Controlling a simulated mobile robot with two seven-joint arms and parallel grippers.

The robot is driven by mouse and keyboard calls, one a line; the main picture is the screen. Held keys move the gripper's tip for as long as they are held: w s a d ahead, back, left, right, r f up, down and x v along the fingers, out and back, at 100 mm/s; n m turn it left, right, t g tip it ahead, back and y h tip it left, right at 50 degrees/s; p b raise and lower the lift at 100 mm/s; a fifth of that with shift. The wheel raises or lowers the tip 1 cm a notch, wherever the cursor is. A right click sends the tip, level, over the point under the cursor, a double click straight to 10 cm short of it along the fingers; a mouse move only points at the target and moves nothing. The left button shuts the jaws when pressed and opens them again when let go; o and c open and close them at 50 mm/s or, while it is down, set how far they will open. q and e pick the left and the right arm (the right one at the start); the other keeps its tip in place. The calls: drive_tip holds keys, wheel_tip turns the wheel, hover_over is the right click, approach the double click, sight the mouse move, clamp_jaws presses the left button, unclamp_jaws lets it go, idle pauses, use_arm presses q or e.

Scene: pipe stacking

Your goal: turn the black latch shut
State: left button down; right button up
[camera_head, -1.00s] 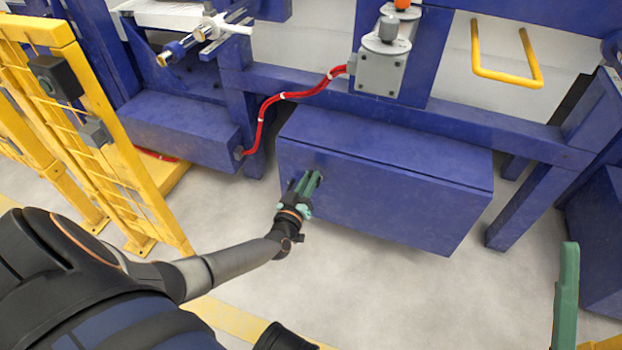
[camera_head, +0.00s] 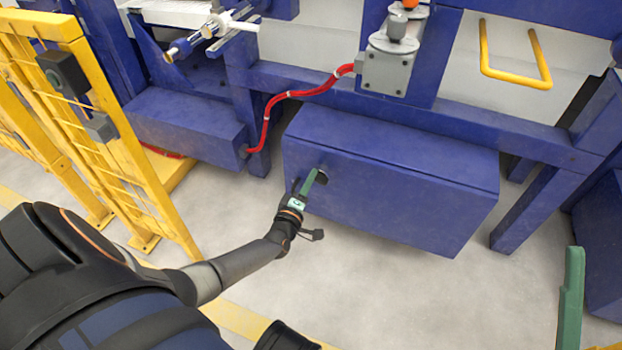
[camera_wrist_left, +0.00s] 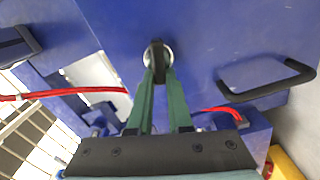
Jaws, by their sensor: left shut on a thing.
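The black latch (camera_wrist_left: 157,59) sits on a round silver base on the front of a blue box (camera_head: 400,195). It also shows as a small dark shape in the head view (camera_head: 322,177). My left gripper (camera_wrist_left: 158,78) is shut on the latch, with a green finger on either side. In the wrist view the latch bar runs roughly in line with the fingers. In the head view my left gripper (camera_head: 313,180) is at the upper left of the box front, and one finger mostly hides the other. A green finger of my right gripper (camera_head: 571,300) shows at the lower right; its other finger is not clear.
A black handle (camera_wrist_left: 270,88) is right of the latch in the wrist view. A red cable (camera_head: 268,115) runs above the box's left side. A yellow fence (camera_head: 110,140) stands at the left. The floor (camera_head: 400,290) before the box is clear.

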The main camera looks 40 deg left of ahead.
use_arm(q)
drive_tip(key=shift+a+f+n, duration=0.1)
drive_tip(key=shift+f+n, duration=0.15)
drive_tip(key=shift+n, duration=1.25)
drive_tip(key=c, duration=0.8)
unclamp_jaws()
drive_tip(key=shift+c, duration=0.2)
drive_tip(key=p+v, duration=0.4)
drive_tip(key=v, duration=0.8)
drive_tip(key=shift+s, duration=0.35)
